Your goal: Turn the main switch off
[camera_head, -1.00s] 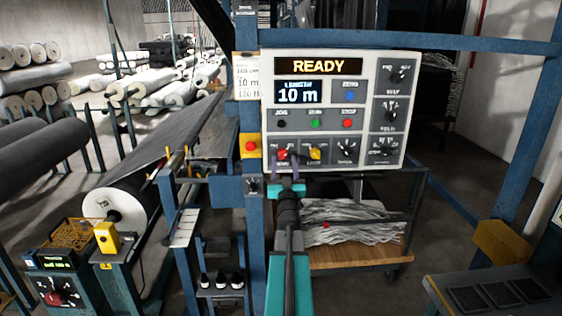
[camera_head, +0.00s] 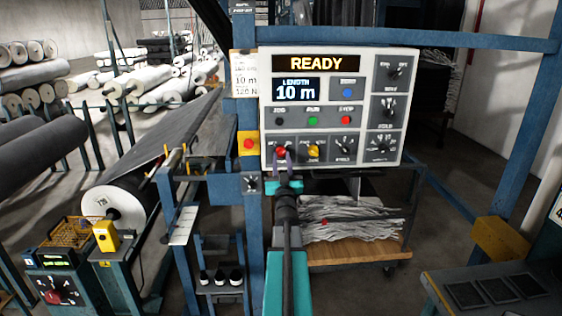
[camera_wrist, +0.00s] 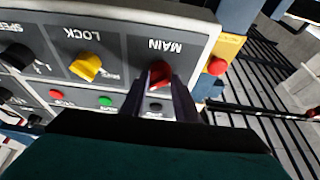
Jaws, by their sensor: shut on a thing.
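The main switch (camera_wrist: 159,75) is a red knob at the lower left of the white control panel (camera_head: 410,110). The wrist view shows the panel upside down, with the label MAIN beside the red knob. The switch also shows in the head view (camera_head: 281,152). My gripper (camera_wrist: 163,86) is shut on the red knob, one dark finger on each side of it. The fingers hide part of the knob, and I cannot read its exact setting. The panel display reads READY and LENGTH 10 m.
The yellow lock knob (camera_head: 313,151) is just right of the main switch. A red button on a yellow box (camera_head: 248,143) is at the panel's left. Green and red buttons sit above. A cart with grey strips (camera_head: 350,228) stands below the panel.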

